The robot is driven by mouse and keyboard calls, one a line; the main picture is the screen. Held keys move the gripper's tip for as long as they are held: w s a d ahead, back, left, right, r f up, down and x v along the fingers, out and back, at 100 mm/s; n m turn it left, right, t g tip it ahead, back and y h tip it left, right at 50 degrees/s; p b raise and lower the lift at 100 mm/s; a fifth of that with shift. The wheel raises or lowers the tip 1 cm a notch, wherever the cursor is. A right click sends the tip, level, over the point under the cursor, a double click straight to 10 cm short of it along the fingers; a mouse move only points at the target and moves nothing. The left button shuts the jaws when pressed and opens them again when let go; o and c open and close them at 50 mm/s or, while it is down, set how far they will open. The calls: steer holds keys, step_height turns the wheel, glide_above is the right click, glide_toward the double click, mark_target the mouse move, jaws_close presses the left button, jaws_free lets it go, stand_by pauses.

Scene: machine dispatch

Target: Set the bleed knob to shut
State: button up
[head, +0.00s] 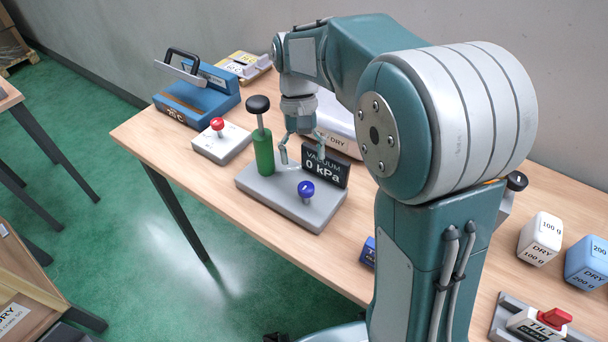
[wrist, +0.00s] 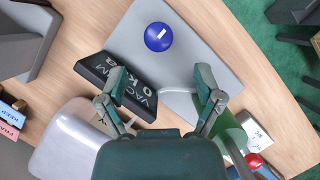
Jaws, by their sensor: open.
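The bleed knob (head: 306,191) is a blue round knob with a white mark, on the front right part of a grey base plate (head: 268,197). It also shows in the wrist view (wrist: 158,37), beyond the fingertips. A vacuum display (head: 325,165) on the same base reads "VACUUM 0 kPa". A green cylinder with a black-topped lever (head: 263,150) stands at the base's left. My gripper (head: 301,155) is open and empty, above the back of the base between the green cylinder and the display. In the wrist view its fingers (wrist: 160,88) are spread apart, and the knob is not between them.
A red-knobbed grey box (head: 221,143) and a blue press-like device (head: 197,95) stand to the left. White and blue weight blocks (head: 541,238) and a tilt switch (head: 540,322) are at the right. Bare wooden table (head: 252,222) runs along the front of the base.

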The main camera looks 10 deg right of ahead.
steer(key=v, duration=0.5)
steer(key=shift+r, duration=0.15)
steer(key=s+d+t, duration=0.2)
steer(key=s+t, duration=0.3)
steer(key=s, duration=0.4)
steer(key=s+d+t, duration=0.2)
steer(key=s+t, duration=0.3)
steer(key=s, duration=0.4)
steer(key=shift+s+d+n, duration=0.3)
steer(key=shift+s+d, duration=0.05)
